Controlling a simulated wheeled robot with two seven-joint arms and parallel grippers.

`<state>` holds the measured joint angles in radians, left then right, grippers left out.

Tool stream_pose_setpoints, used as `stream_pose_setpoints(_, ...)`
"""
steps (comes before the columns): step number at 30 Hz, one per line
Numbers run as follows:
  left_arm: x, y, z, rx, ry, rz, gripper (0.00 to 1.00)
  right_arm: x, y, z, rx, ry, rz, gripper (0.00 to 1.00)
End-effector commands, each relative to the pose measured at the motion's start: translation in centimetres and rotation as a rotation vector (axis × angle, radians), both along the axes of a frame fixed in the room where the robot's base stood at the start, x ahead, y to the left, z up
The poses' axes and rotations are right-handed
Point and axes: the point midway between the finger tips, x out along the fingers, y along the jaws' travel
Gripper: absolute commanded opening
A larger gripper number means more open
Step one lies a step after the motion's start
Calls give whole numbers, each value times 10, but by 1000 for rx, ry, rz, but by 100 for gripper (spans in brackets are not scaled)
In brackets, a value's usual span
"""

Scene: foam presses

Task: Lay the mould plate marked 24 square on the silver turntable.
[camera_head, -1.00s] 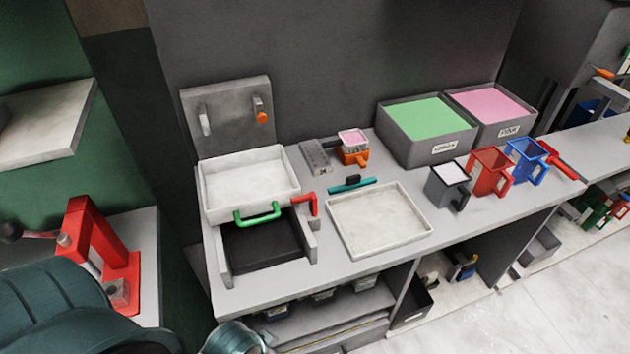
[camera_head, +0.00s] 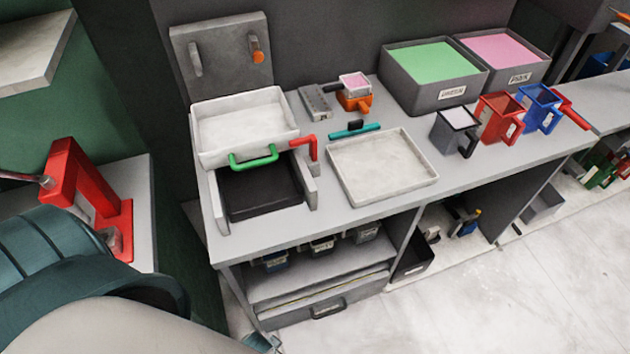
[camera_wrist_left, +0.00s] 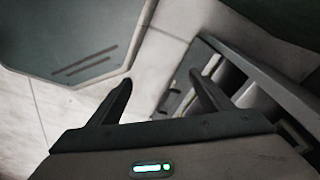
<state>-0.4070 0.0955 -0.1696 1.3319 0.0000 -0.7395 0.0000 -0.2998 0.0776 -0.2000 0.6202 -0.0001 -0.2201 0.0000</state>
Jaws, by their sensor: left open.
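A small grey block (camera_head: 316,101) lies at the back of the bench, left of the orange-handled cup; its marking is too small to read surely, so I cannot tell whether it is the plate marked 24. I cannot make out a silver turntable in either view. In the left wrist view my left gripper (camera_wrist_left: 163,95) is open, with nothing between its fingers, over pale floor beside shelving. My right gripper is not in view.
A white tray (camera_head: 335,187) lies on the bench. A black-floored press (camera_head: 260,190) with a raised white pan (camera_head: 206,150) stands left. Green (camera_head: 398,88) and pink (camera_head: 549,66) foam bins stand behind several jugs. A red press (camera_head: 72,180) is far left.

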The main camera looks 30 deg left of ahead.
Motion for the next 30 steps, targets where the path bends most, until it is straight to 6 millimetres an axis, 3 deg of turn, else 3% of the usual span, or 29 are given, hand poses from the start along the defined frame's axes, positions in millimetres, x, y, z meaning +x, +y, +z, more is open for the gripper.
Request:
stream_pose_setpoints(1,-14,2,-28,2,15,-2,73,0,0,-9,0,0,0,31)
stream_pose_setpoints(6,-62,11,-90,6,45,-9,73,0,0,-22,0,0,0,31)
stream_pose_setpoints(12,-115,21,-135,11,71,-15,73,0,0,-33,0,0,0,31)
stream_pose_setpoints(19,-145,27,-153,14,82,-19,73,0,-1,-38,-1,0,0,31)
stream_pose_setpoints(28,-148,28,-153,14,83,-20,73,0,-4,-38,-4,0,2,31)
stream_pose_setpoints(29,-148,28,-153,14,83,-20,71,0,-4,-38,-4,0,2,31)
stream_pose_setpoints(30,-148,28,-153,14,83,-20,61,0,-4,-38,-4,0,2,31)
